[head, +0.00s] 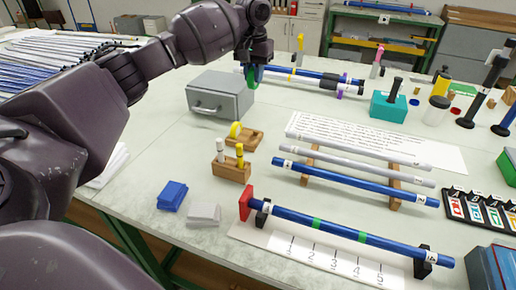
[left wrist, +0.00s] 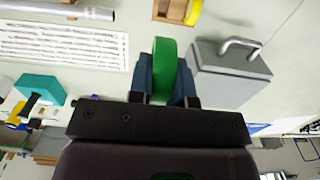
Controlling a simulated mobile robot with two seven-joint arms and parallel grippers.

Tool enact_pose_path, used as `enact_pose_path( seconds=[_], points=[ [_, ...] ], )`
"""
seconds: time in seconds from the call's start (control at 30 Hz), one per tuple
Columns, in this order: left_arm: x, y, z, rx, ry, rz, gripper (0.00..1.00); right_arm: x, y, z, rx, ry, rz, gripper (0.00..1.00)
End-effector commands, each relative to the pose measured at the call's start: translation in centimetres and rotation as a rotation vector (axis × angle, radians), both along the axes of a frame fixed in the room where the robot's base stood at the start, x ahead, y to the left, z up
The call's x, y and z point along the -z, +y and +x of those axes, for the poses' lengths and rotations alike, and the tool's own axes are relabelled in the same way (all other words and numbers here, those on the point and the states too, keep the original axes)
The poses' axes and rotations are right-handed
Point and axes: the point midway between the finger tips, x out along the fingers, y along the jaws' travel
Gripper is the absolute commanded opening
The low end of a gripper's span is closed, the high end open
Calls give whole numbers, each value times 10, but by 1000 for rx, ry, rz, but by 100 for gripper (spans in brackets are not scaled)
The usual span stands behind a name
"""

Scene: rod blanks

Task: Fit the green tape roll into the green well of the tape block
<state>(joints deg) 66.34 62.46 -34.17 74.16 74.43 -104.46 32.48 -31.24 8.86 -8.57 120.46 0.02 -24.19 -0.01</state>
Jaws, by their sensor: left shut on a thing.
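My left gripper (head: 253,68) is shut on the green tape roll (head: 251,77), held up in the air beside the grey box. In the left wrist view the green roll (left wrist: 165,68) sits edge-on between the two fingers (left wrist: 165,80). The wooden tape block (head: 252,141) lies on the table, nearer than the gripper, with a yellow tape roll (head: 236,130) standing at its left end. The block also shows at the top edge of the left wrist view (left wrist: 166,12), partly cut off. The colour of its free well cannot be told. My right gripper is not in view.
The grey box with a handle (head: 221,95) stands left of and below the held roll. A marker holder (head: 231,170) stands just in front of the block. A white text sheet (head: 430,149) and rods on wooden rests (head: 395,186) lie to the right.

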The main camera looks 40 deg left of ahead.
Motion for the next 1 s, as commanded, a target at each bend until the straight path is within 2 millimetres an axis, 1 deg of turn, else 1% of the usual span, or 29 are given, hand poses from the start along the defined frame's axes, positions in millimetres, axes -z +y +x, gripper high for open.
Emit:
enact_pose_path(
  seconds=[0.03, 0.17, 0.27, 0.57, 0.7, 0.83, 0.9, 1.0],
  points=[
    [9, 6, 5, -6, 5, 1, 0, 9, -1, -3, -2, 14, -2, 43],
    [10, 14, 9, -13, 0, 2, 0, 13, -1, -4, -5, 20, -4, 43],
    [22, 16, 9, -13, -1, 2, 0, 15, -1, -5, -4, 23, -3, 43],
    [88, 15, 8, -11, 5, 2, 0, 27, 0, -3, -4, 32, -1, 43],
    [118, 15, 8, -12, 5, 2, 0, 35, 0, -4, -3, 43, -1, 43],
    [139, 15, 8, -12, 3, 1, 0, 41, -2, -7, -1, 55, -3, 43],
    [145, 15, 8, -12, 1, 2, 0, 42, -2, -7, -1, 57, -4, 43],
    [149, 14, 8, -12, -2, 1, 0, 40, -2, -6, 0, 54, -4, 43]
  ],
)
